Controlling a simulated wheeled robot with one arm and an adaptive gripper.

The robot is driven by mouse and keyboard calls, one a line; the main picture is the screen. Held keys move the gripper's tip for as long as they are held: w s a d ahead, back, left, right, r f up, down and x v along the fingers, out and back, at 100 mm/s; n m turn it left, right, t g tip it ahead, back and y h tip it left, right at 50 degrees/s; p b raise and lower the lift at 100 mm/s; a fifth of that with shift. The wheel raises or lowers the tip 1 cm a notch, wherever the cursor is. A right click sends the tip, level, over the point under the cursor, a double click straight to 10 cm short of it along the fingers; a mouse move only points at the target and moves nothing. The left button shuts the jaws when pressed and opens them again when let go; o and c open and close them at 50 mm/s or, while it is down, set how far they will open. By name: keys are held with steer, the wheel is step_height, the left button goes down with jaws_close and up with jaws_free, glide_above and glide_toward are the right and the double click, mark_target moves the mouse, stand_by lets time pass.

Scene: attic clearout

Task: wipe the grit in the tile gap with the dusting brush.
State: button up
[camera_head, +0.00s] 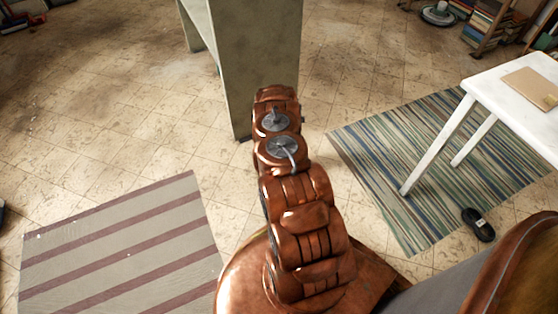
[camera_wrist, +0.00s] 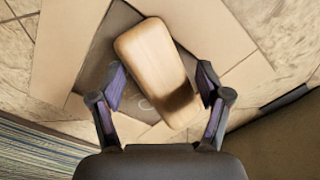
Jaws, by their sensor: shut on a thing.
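In the wrist view the dusting brush (camera_wrist: 150,55) shows as a pale wooden block with rounded corners, tilted in the picture. My gripper (camera_wrist: 160,88) has its two dark, purple-padded fingers on either side of the brush and is shut on it. The brush's bristles are hidden under the block. Beneath it is the tile gap (camera_wrist: 100,58), a darker grey-brown patch framed by plain tan tiles. Faint pale curved marks show in the gap near the left finger; I cannot make out separate grit. In the head view my arm hides the gripper, brush and gap.
A grey-green upright panel (camera_head: 262,50) stands just beyond my arm. A striped blue-green rug (camera_head: 385,150) and white table (camera_head: 510,100) are at right, with a dark object (camera_head: 478,224) on the floor. A maroon-striped mat (camera_head: 120,250) lies left. Tiled floor is open at far left.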

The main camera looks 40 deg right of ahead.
steer(key=shift+w+a+r+p, duration=0.15)
steer(key=shift+a+r+p, duration=0.15)
steer(key=shift+r, duration=0.2)
steer(key=shift+w+a+r+p, duration=0.1)
steer(key=shift+a+r+p, duration=0.15)
steer(key=shift+r, duration=0.25)
steer(key=shift+c, duration=0.9)
steer(key=shift+s+d+r+p, duration=0.1)
steer(key=shift+d+r+p, duration=0.15)
steer(key=shift+r+p, duration=0.5)
steer(key=shift+d+r+p, duration=0.2)
steer(key=shift+r+p, duration=0.05)
steer(key=shift+r, duration=0.85)
jaws_close()
